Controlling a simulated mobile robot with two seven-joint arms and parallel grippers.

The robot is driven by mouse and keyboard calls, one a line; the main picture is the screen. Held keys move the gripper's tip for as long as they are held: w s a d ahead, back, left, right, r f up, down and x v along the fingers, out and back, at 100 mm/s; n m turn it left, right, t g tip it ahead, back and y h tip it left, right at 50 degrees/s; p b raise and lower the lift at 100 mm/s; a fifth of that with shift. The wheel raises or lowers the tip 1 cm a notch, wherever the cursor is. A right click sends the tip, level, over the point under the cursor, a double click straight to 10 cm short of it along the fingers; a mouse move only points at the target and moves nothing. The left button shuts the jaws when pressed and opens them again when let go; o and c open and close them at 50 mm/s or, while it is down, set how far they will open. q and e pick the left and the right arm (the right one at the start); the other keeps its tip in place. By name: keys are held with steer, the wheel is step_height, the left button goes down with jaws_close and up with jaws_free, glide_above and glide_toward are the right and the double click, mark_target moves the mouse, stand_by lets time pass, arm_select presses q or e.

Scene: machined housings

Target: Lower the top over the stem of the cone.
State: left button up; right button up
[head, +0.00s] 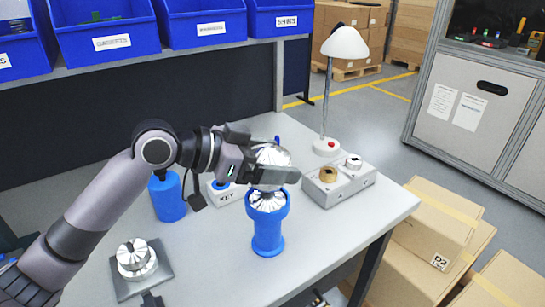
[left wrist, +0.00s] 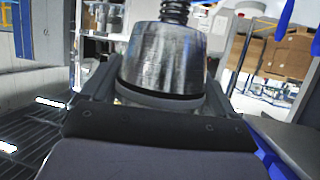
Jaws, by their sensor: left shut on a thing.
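My left gripper (head: 277,174) is shut on a shiny silver top (head: 273,155), holding it over a blue stand (head: 267,235). A silver cone (head: 268,201) sits in the cup of the stand, just below the fingers. The fingers partly cover the gap, so I cannot tell whether top and cone touch. In the left wrist view the held silver piece (left wrist: 162,58) fills the middle between the fingers (left wrist: 160,98), and a dark ridged rod (left wrist: 175,10) stands above it. The stem of the cone is hidden. My right gripper is not in view.
A silver part (head: 135,258) on a grey plate stands front left. A blue bottle (head: 167,197) and a box marked KEY (head: 228,196) are behind the arm. A grey box with knobs (head: 345,187) and a white lamp (head: 345,45) stand right.

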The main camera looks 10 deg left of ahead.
arm_select(q)
steer(key=shift+f+b, duration=1.1)
steer(key=shift+f, duration=1)
stand_by(0.9)
steer(key=o, duration=0.9)
steer(key=shift+o, duration=0.2)
steer(key=shift+a, duration=0.1)
steer(key=v, duration=0.7)
steer(key=shift+b, duration=0.45)
steer(key=shift+s, duration=0.1)
